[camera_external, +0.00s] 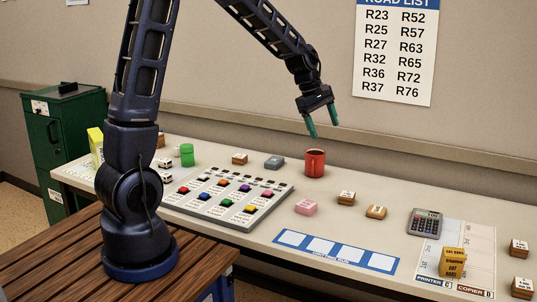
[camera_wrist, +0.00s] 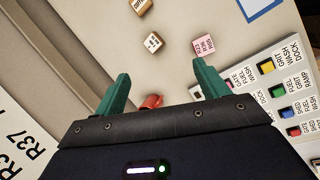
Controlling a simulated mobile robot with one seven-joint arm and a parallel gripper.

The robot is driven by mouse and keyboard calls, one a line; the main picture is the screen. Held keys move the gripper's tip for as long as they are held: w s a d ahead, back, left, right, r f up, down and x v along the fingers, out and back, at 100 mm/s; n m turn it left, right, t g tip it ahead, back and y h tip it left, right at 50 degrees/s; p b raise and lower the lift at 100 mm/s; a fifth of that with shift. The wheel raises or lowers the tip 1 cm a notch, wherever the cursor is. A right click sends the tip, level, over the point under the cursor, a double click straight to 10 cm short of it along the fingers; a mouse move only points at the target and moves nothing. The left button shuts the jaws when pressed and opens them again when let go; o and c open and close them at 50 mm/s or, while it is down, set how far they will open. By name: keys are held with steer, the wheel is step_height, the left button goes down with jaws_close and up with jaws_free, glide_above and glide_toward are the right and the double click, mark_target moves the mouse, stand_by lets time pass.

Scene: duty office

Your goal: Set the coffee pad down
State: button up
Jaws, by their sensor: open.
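My gripper (camera_external: 322,131) is open and empty, raised above the table near the red mug (camera_external: 315,163). In the wrist view the open fingers (camera_wrist: 160,72) have nothing between their tips. The mug (camera_wrist: 152,101) stands upright on the table and is partly hidden by my gripper in that view. I cannot tell which thing is the coffee pad. A pink block (camera_external: 307,207) with print on it lies in front of the mug. Two wooden labelled blocks (camera_external: 346,198) (camera_external: 376,212) lie to its right. A grey-blue item (camera_external: 274,162) lies left of the mug.
A panel of coloured buttons (camera_external: 222,200) lies to the left. A blue-bordered strip (camera_external: 335,252) lies at the front edge. A calculator (camera_external: 424,224), a yellow box (camera_external: 452,264) and a printed sheet (camera_external: 480,240) are to the right. The wall rises behind the table.

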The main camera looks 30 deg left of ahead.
steer(key=s+a+r+m+t, duration=0.1)
steer(key=s+a+r+m, duration=0.2)
steer(key=s+a+r, duration=0.45)
steer(key=s+a+r+m+t+y, duration=0.1)
steer(key=s+a+m, duration=0.3)
steer(key=s+a, duration=0.6)
steer(key=s+a+r+m+t+y, duration=0.1)
steer(key=s+a+r+m, duration=0.3)
steer(key=s+a, duration=0.6)
steer(key=shift+s+a+r+m+y, duration=0.2)
steer(key=shift+s+m+y, duration=0.6)
steer(key=shift+s, duration=0.45)
